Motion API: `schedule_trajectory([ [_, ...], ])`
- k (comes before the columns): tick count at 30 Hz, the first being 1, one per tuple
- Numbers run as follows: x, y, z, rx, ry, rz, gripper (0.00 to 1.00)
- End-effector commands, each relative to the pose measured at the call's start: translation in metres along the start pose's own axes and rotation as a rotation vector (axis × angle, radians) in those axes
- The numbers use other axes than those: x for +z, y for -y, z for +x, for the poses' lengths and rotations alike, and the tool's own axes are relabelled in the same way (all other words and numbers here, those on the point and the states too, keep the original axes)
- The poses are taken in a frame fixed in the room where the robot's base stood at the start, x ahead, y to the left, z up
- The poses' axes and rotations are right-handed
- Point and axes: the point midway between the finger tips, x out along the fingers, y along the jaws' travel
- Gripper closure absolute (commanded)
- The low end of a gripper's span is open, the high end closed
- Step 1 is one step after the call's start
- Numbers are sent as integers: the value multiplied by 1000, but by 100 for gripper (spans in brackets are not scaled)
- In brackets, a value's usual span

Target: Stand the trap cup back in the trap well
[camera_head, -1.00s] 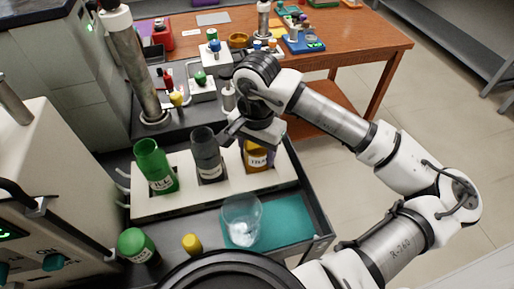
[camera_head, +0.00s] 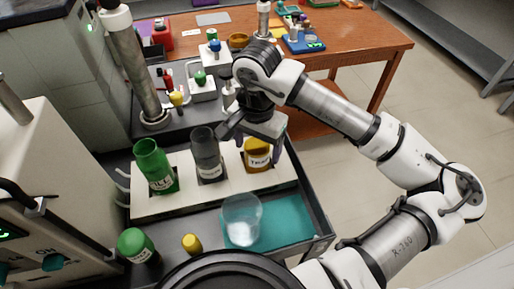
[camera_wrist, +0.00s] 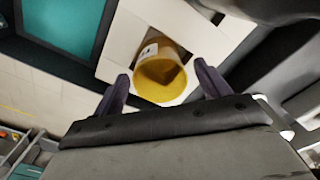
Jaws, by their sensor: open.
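The trap cup (camera_head: 258,153) is a yellow-amber cup with a white label reading "TRAP". It stands in the right-hand square well of the white rack (camera_head: 228,181). In the wrist view the cup (camera_wrist: 160,75) sits within the square opening, its inside showing yellow. My gripper (camera_head: 250,145) is just above and behind the cup. In the wrist view its two dark fingers (camera_wrist: 163,88) are spread apart on either side of the cup, with gaps between. Whether the cup's base rests fully on the well floor is hidden.
A green cup (camera_head: 152,160) and a grey cup (camera_head: 206,150) stand in the rack's other wells. A clear beaker (camera_head: 242,220) stands on the teal mat (camera_head: 285,220) in front. A green-capped bottle (camera_head: 134,243) and a yellow-capped one (camera_head: 192,243) stand at front left.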

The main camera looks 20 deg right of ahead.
Motion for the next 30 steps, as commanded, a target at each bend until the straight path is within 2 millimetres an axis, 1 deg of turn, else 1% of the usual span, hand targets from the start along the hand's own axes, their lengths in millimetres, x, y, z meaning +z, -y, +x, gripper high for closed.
schedule_trajectory([
  [3, -1, 0, -26, 0, -5, 1, 25],
  [9, 0, 1, -69, -1, -3, -1, 25],
  [12, 0, 0, -85, -1, -2, 0, 25],
  [15, 0, 0, -96, -1, -1, -1, 25],
  [20, 0, 0, -103, 0, 0, -2, 25],
  [30, 0, 0, -103, -1, 0, -1, 25],
])
